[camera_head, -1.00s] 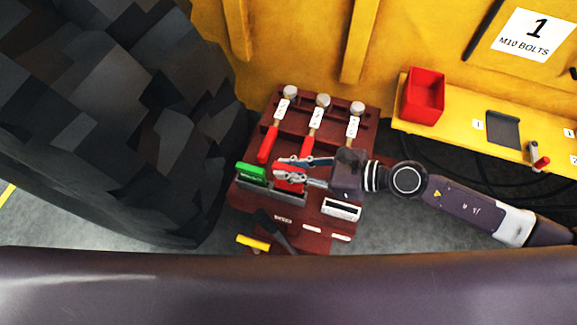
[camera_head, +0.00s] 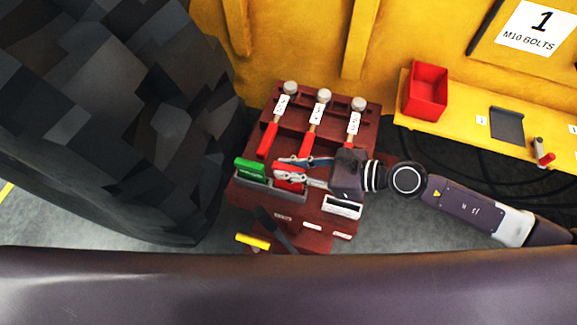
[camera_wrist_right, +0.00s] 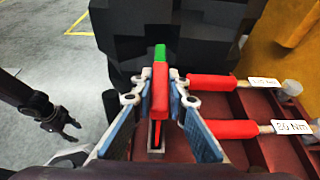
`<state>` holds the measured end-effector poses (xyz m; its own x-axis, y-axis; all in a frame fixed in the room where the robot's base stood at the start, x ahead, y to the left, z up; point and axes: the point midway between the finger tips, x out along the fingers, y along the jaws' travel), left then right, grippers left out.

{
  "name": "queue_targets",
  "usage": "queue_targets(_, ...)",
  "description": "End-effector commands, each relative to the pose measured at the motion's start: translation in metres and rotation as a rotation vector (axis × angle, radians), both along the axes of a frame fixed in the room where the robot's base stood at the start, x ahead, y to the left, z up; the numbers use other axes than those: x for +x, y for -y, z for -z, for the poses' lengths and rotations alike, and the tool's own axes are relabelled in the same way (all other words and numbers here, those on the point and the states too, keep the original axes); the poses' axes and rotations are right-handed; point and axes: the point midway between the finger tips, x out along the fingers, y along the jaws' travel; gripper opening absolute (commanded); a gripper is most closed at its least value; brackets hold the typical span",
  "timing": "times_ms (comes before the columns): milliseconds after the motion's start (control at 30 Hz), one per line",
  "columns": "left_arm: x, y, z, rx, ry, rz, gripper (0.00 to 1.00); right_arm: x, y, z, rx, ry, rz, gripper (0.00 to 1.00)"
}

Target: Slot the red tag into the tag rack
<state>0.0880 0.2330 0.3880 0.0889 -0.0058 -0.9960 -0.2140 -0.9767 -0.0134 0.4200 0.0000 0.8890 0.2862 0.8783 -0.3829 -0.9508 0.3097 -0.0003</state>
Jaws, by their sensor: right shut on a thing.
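The red tag (camera_head: 288,183) is upright between the fingers of my right gripper (camera_head: 280,168). It also shows in the right wrist view (camera_wrist_right: 160,92), where the gripper's fingers (camera_wrist_right: 159,100) press on its two sides. The tag is at the grey tag rack (camera_head: 292,195), in line with the rack's long slot. A green tag (camera_head: 250,170) stands at the rack's left end, beside the red one. My left gripper (camera_wrist_right: 70,130) shows small in the right wrist view, away from the rack, its fingers apart.
Several red-handled tools (camera_head: 312,125) lie behind the rack on the dark red board (camera_head: 320,215). A white-faced block (camera_head: 342,207) is right of the rack. A big dark faceted mass (camera_head: 110,110) rises close on the left.

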Motion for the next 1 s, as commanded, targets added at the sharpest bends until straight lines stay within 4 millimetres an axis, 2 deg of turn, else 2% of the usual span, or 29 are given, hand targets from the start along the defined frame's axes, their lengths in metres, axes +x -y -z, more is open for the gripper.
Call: queue_targets(1000, 0.002, -0.003, 0.026, 0.003, 0.004, -0.002, 0.4, 0.0, 0.0, 0.029, 0.0, 0.0, 0.0, 0.0)
